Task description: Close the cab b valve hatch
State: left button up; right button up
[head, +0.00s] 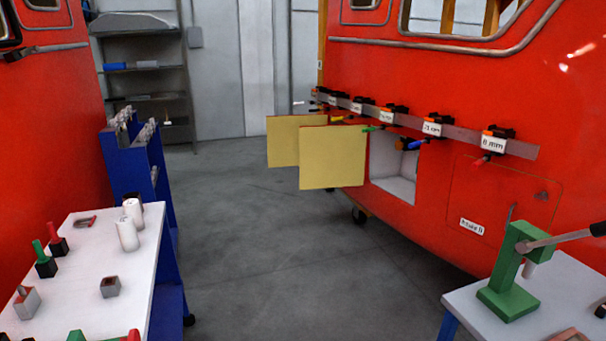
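Two square yellow panels stand out from the red train cab on the right, and they look like open hatch doors. The nearer panel (332,157) stands at the left edge of a pale recessed opening (393,172) in the cab side. The farther panel (283,141) is partly hidden behind the nearer one, and any opening beside it is hidden. Farther right, a red hatch outline (500,195) with a white label (472,226) lies flush with the cab. I cannot tell from lettering which hatch is cab b valve. Neither of my grippers is in view.
A tool rail (460,137) with labelled holders runs above the opening. A green press (510,275) stands on a white table (465,300) at right. A white-topped bench (80,275) with small parts stands at left. Grey floor (270,260) between is clear.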

aim_at(331, 157)
jog(key=i+l, duration=0.1)
jog(key=i, duration=1.1)
jog(key=i+l+z, duration=0.1)
jog(key=i, duration=1.05)
jog(key=i+u, duration=0.25)
jog(key=i, duration=0.7)
jog(key=i+l+u, duration=0.25)
jog(key=i, duration=0.7)
jog(key=i+j+z, duration=0.2)
jog(key=i, duration=0.2)
jog(key=i+j+z, duration=0.2)
jog(key=i, duration=0.2)
jog(key=i+z, duration=0.15)
jog(key=z, duration=0.3)
jog(key=i+j+z, duration=0.15)
jog(key=z, duration=0.3)
jog(key=i+j+z, duration=0.1)
jog(key=z, duration=0.3)
jog(key=i+j+z, duration=0.15)
jog(key=z, duration=0.3)
jog(key=j+z, duration=0.3)
jog(key=z, duration=0.15)
jog(key=i+j+z, duration=0.1)
jog(key=j+z, duration=0.15)
jog(key=z, duration=0.2)
jog(key=j+z, duration=0.2)
jog(key=z, duration=0.25)
jog(key=j+z, duration=0.25)
jog(key=z, duration=0.15)
